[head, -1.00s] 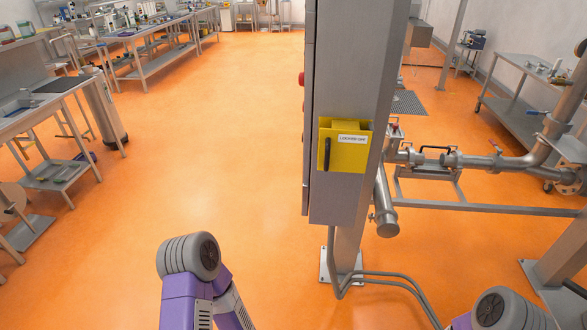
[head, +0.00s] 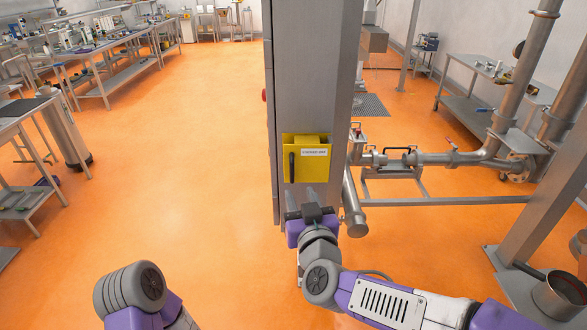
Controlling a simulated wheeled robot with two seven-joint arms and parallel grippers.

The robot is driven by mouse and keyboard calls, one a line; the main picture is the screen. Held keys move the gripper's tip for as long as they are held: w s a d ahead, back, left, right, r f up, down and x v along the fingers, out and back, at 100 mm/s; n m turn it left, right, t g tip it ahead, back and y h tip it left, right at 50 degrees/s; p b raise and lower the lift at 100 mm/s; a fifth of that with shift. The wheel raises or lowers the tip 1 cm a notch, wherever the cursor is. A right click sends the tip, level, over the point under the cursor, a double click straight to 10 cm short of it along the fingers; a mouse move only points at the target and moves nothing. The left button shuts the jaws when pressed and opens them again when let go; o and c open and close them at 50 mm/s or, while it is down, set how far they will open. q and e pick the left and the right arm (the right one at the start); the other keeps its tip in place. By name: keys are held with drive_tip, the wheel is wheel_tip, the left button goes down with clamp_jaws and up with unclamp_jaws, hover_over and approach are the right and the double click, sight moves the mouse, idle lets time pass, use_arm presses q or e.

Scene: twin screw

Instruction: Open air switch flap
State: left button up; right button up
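The air switch is a yellow box (head: 308,165) with a white label, on the front face of a grey steel column. An upright black handle (head: 292,167) shows at the left of its front. The flap looks closed. My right gripper (head: 309,196) is just below the yellow box, pointing up and away toward the column. Its fingers look apart with nothing between them, and it appears not to touch the box. Of my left arm only a grey and purple joint shows at the bottom left; its gripper is out of view.
The grey column (head: 312,70) stands in the middle, with a red knob on its left side. Steel pipes (head: 430,159) and a frame lie to its right. Benches (head: 110,65) with equipment stand at the far left. The orange floor left of the column is clear.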

sight(292, 171)
drive_tip(key=w, duration=0.2)
drive_tip(key=w+a+r, duration=0.1)
drive_tip(key=w, duration=0.4)
drive_tip(key=shift+a+r, duration=0.3)
clamp_jaws()
idle(1.2)
